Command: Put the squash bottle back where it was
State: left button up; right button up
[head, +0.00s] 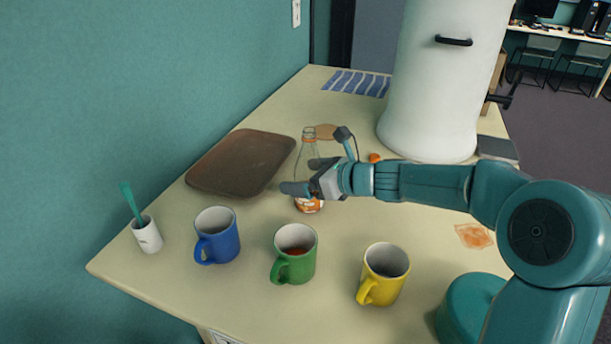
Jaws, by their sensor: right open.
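The squash bottle (308,148), clear with an orange label low down, stands upright on the table behind the mugs, just right of the brown tray. My right gripper (304,176) reaches in from the right and is open. Its two fingers are at the bottle's middle, one in front and one behind as seen here; I cannot tell whether they touch it. The gripper hides part of the bottle. A round tan coaster (325,131) lies behind the bottle. A small orange thing (374,157), perhaps the cap, lies to the right. My left gripper is not seen.
Blue (218,244), green (299,265) and yellow (384,277) mugs stand in front; the green one holds some drink. A white cup (147,236) with a teal stick, the brown tray (243,162), a white urn (436,80), a striped cloth (355,83) and an orange-stained patch (474,235) are around.

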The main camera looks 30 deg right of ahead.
jog(key=shift+r, duration=0.15)
jog(key=shift+s+d+r, duration=0.15)
jog(key=p+v, duration=0.1)
jog(key=v, duration=1)
jog(key=shift+s, duration=0.25)
jog(key=shift+r, duration=0.1)
